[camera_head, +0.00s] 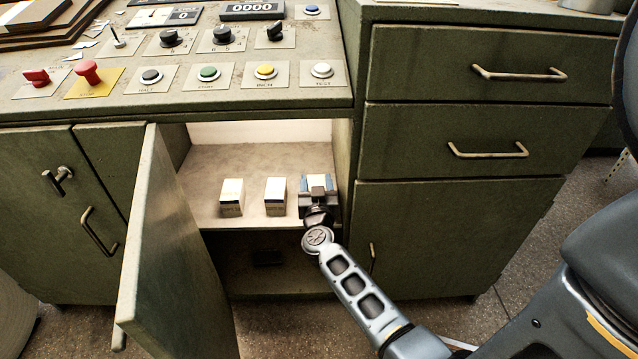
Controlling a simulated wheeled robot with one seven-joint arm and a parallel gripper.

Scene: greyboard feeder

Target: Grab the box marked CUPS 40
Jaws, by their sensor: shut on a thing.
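Three small boxes stand in a row on a shelf inside an open green cabinet. The left box (232,197) and the middle box (275,196) have pale tops and darker lower fronts. The right box (317,181) shows a pale top with blue at its side. My gripper (318,195) reaches in from the lower right and is shut on the right box, covering most of its front. Print on the boxes is too small to read, so I cannot tell which is marked CUPS 40.
The cabinet door (165,245) hangs open at the left of the shelf (205,180). A control panel (125,95) with buttons and knobs overhangs it. Closed drawers (490,70) stand at the right. A dark lower compartment (285,255) lies below the shelf.

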